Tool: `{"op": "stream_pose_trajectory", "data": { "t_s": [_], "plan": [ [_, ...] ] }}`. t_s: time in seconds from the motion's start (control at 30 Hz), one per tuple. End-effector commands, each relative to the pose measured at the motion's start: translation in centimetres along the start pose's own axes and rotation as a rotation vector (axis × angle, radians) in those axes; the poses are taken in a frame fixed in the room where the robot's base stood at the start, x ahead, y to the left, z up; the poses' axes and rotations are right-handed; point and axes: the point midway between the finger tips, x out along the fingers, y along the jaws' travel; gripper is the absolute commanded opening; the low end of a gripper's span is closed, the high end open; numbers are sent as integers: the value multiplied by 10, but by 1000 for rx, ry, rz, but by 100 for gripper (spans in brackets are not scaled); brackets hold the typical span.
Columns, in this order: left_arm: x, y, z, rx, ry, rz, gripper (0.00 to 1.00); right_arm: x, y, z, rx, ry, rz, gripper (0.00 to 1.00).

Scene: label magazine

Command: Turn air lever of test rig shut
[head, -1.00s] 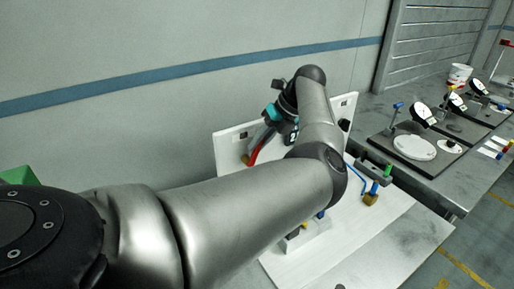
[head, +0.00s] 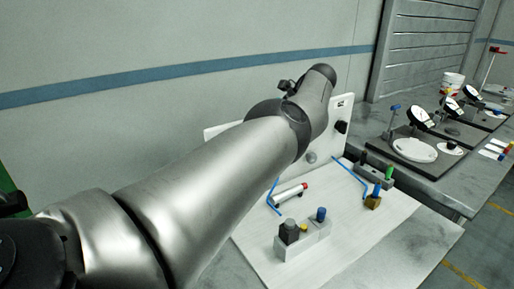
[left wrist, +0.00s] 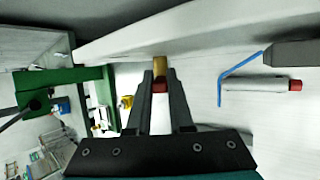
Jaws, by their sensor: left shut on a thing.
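The test rig has a white upright panel (head: 342,110) behind a white base board (head: 345,245). In the left wrist view my left gripper (left wrist: 160,84) is shut on a red lever (left wrist: 160,97), which shows between the fingers. A brass-coloured part (left wrist: 160,67) sits just beyond the fingertips, close to a long white panel edge. In the head view my left arm covers the lever and the left gripper. My right gripper is in neither view.
A white cylinder with a red end (head: 291,195), blue bent lines (head: 349,175) and a grey block with coloured posts (head: 303,243) are on the base board. Dial gauge stands (head: 418,140) occupy the bench at right. A green frame (left wrist: 62,78) shows in the left wrist view.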

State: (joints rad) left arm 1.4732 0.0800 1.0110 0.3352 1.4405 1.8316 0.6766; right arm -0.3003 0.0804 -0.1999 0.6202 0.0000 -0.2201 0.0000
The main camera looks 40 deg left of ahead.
Motion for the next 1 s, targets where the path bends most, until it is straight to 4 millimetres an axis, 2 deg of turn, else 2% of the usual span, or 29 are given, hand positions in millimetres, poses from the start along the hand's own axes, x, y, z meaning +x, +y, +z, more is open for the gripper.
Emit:
{"op": "stream_pose_trajectory", "data": {
  "t_s": [0.57,0.6,0.83,1.0],
  "plan": [
    [0,-2,-2,10,-2,5,0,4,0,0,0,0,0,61],
    [0,-2,-2,10,-2,6,24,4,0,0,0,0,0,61],
    [0,-1,-1,7,-3,7,50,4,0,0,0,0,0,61],
    [0,0,-1,5,-3,8,50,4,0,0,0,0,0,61]
  ]
}}
